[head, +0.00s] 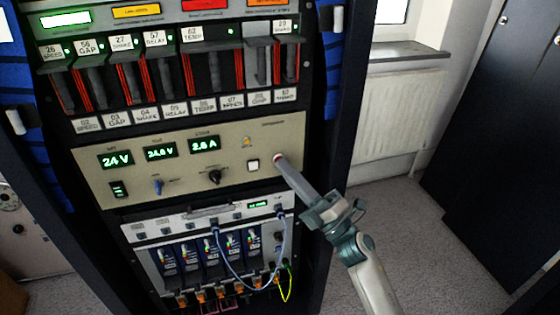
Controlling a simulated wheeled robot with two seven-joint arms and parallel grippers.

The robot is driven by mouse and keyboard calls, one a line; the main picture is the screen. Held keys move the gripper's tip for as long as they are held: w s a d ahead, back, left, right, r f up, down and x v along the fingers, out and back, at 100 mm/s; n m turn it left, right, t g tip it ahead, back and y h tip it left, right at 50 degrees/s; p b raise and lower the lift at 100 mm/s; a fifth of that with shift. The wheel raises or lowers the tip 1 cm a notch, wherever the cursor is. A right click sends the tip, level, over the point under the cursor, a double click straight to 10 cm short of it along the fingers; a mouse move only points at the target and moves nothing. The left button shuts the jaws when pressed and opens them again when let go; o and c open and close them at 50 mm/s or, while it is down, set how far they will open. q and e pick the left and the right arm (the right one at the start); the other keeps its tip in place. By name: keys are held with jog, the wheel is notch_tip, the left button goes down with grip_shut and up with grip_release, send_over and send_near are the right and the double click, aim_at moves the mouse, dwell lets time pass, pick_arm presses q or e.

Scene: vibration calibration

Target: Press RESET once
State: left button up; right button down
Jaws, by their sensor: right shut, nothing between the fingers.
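My right gripper (281,163) comes in from the lower right, shut and empty. Its closed fingertips are at the right part of the beige power panel (110,187), and a reddish spot shows at the tip. I cannot tell whether the tip touches the panel or what it covers. A white square button (253,165) sits just left of the fingertips, uncovered. No RESET lettering is legible; the small labels on this panel are too blurred to read. My left gripper is not in view.
The panel has green displays (160,153), a blue toggle (157,187) and a black knob (214,177). Labelled card slots (206,70) lie above. A module row (208,252) with looping cables lies below. Floor (390,215) is clear right of the rack.

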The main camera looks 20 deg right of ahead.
jog(key=shift+s, duration=0.8)
jog(key=shift+s, duration=0.1)
jog(key=s+p, duration=0.1)
jog(key=s, duration=0.3)
jog(key=shift+s+d, duration=0.1)
jog(key=shift+s, duration=0.3)
dwell(0.3)
dwell(0.7)
